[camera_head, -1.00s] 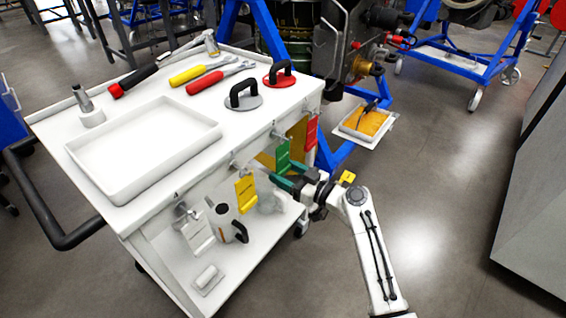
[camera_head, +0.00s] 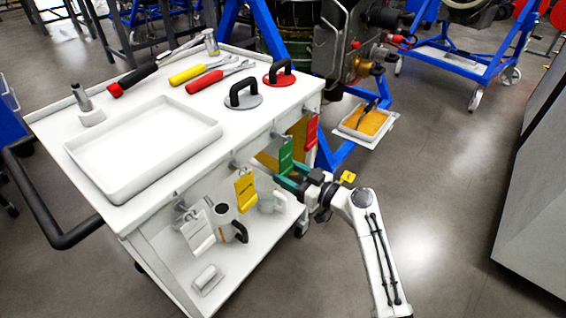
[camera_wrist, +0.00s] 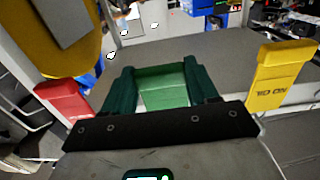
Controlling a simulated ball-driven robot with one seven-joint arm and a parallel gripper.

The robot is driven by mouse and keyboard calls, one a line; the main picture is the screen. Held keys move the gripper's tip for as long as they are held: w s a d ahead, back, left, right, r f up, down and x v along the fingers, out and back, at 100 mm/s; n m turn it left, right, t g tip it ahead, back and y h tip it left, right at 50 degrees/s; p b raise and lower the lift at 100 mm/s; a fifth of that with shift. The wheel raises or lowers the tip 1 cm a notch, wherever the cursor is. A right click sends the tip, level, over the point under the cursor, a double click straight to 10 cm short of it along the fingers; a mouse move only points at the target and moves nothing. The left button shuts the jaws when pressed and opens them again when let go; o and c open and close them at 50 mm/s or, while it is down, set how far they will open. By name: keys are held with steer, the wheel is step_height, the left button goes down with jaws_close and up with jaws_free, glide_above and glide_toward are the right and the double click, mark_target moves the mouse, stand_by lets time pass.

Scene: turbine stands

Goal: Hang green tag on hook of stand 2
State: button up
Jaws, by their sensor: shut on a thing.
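The green tag (camera_head: 286,157) is upright at the front side of the white cart, near a hook (camera_head: 278,134) under its top edge. My gripper (camera_head: 290,178) is shut on its lower part. In the wrist view the green tag (camera_wrist: 163,85) sits between the two dark green fingers of my gripper (camera_wrist: 164,92). I cannot tell whether the tag's loop is still on the cart hook. Blue stands (camera_head: 343,150) and (camera_head: 470,66) show behind the cart and at the back right. I cannot read which is stand 2, and no stand hook is clear.
A red tag (camera_head: 311,131) hangs to the right, a yellow tag (camera_head: 245,190) and a white tag (camera_head: 198,232) to the left. The cart top (camera_head: 140,195) holds a tray, tools and suction cups.

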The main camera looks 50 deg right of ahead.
steer(key=shift+s, duration=0.3)
steer(key=shift+s+d+b, duration=0.2)
steer(key=shift+s+b, duration=0.15)
steer(key=shift+s, duration=0.85)
